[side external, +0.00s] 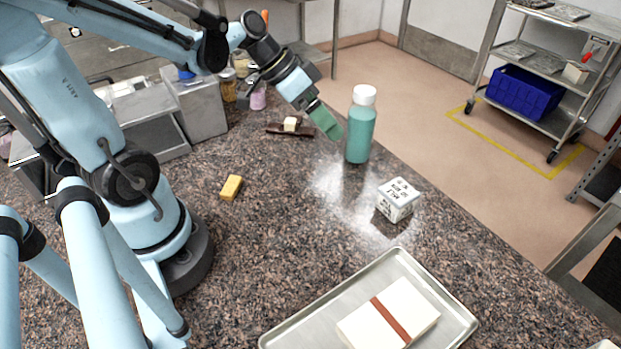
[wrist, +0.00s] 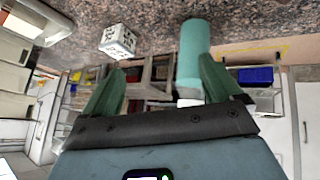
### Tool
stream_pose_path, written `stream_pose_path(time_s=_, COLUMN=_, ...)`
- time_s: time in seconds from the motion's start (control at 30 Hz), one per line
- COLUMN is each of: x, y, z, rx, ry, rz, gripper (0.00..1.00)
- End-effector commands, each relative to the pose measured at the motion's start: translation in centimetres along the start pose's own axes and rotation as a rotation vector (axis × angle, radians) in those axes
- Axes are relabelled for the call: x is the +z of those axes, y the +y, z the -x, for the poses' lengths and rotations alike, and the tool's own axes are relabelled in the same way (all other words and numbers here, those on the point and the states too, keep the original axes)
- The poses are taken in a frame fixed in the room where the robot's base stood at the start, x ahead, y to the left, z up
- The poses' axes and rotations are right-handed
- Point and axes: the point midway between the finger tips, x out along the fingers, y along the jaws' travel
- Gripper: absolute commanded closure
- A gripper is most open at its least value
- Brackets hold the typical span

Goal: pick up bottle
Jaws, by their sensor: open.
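The teal bottle (side external: 360,132) with a white cap stands upright on the speckled granite counter, near its far right edge. My gripper (side external: 327,122) is just left of the bottle in the side external view, with its green fingers angled down toward it. In the wrist view, which looks upside down, the bottle (wrist: 194,52) shows ahead of the open fingers, toward the right finger. My gripper (wrist: 165,85) is open and nothing is held. I cannot tell whether a finger touches the bottle.
A white lettered cube (side external: 398,200) sits on the counter near the bottle. A metal tray (side external: 290,335) holds a white block with a brown band. A yellow block (side external: 231,187) lies left. Jars and metal bins stand at the back left. The counter edge runs close behind the bottle.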

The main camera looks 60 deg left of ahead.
Motion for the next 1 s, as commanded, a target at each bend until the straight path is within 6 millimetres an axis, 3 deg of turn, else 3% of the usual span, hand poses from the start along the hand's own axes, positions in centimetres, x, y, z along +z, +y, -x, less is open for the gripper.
stream_pose_path(time_s=0.3, x=-1.2, y=-5.6, z=0.3, rx=0.197, ry=0.300, rz=-0.247, gripper=0.08)
stream_pose_path(time_s=0.5, x=-0.8, y=-7.9, z=1.3, rx=0.216, ry=0.479, rz=-0.396, gripper=0.08)
stream_pose_path(time_s=0.7, x=-0.9, y=-8.2, z=1.2, rx=0.215, ry=0.538, rz=-0.452, gripper=0.08)
stream_pose_path(time_s=1.0, x=-3.0, y=-6.6, z=-2.8, rx=0.218, ry=0.536, rz=-0.453, gripper=0.08)
